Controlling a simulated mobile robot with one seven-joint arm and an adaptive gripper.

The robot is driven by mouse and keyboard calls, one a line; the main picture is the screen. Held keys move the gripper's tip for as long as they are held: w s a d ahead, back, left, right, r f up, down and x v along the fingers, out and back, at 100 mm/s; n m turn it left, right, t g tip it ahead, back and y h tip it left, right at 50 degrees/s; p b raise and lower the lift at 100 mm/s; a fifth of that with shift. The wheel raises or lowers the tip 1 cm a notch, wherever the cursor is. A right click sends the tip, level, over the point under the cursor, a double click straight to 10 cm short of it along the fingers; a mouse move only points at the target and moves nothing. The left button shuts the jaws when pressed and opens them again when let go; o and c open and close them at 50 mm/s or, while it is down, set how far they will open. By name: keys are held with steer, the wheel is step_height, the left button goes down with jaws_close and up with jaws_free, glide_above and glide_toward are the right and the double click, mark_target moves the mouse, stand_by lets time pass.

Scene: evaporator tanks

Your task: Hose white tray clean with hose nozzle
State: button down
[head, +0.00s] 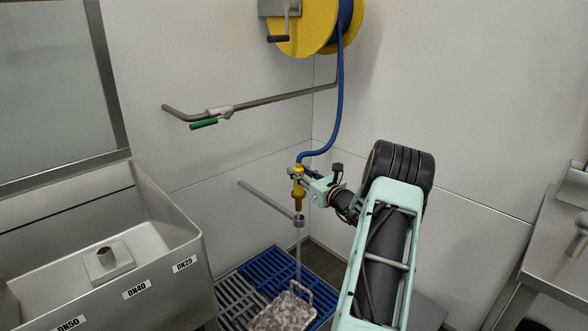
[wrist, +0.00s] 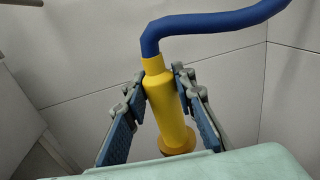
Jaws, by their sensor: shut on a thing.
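My gripper (head: 299,185) is shut on the yellow hose nozzle (head: 298,189), with a finger on each side of it. In the wrist view the yellow nozzle (wrist: 168,105) stands nearly upright between the blue-padded fingers, with the blue hose (wrist: 205,27) leaving its top. In the head view its tip points down, just above a metal ring holder (head: 299,221) on a wall rod. The white tray (head: 285,313), mottled with brown dirt, lies on the floor grate below, its lower edge cut off by the frame. A pale thin vertical streak shows between ring and tray; I cannot tell whether it is water.
A yellow hose reel (head: 305,25) hangs on the wall above. A pipe with a green-handled valve (head: 206,122) runs along the left wall. A steel tank (head: 150,235) stands left, a steel bench (head: 560,255) right. Blue and grey grating (head: 225,290) covers the floor.

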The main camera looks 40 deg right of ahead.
steer(key=shift+d+r, duration=0.15)
steer(key=shift+d, duration=0.15)
steer(key=shift+s, duration=0.2)
steer(key=shift+s+p, duration=1)
steer(key=shift+s, duration=2.2)
steer(key=s+a+p, duration=0.1)
steer(key=s+a, duration=0.1)
steer(key=a, duration=0.5)
steer(key=s+a+p, duration=0.1)
steer(key=s+a, duration=0.2)
steer(key=a, duration=0.4)
step_height(320, 180, down, 13)
steer(key=b, duration=0.9)
steer(key=shift+w+a+r, duration=0.15)
steer(key=shift+a, duration=0.25)
steer(key=shift+r, duration=0.15)
